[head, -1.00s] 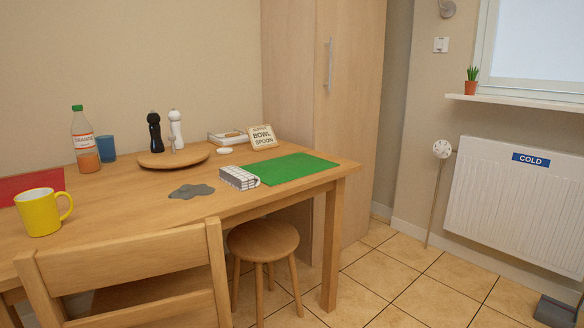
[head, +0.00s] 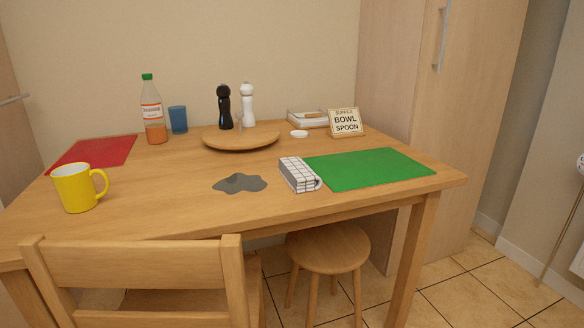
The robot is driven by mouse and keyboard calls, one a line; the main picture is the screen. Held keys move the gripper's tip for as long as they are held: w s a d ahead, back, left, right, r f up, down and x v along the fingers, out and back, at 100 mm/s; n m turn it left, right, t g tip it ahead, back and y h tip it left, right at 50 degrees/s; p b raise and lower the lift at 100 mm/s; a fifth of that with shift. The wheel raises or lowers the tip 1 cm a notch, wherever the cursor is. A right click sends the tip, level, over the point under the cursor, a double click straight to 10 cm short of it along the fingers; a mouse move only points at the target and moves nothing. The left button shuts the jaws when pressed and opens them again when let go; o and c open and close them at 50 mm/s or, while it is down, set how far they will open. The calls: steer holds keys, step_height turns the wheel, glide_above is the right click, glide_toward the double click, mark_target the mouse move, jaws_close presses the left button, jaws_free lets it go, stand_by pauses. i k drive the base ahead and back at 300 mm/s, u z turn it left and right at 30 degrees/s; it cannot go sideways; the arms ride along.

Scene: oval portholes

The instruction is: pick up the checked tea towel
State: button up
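The checked tea towel (head: 298,174) is white with dark grid lines and lies folded on the wooden table (head: 150,205). It sits at the left edge of the green placemat (head: 370,169), close to the table's front half. Whether it overlaps the mat is hard to tell. A grey puddle-like patch (head: 240,183) lies on the table just left of the towel. My gripper is not in view.
A chair (head: 140,270) and a round stool (head: 328,248) stand at the table's front. A yellow mug (head: 77,187) is at the left. Behind the towel are a round board (head: 240,138) with two mills, a bottle (head: 153,115), a blue glass (head: 178,119) and a sign (head: 346,122).

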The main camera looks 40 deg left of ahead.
mark_target(301, 178)
steer(key=u, duration=0.65)
steer(key=i, duration=0.7)
steer(key=u, duration=0.95)
steer(key=i, duration=0.2)
steer(key=u, duration=0.3)
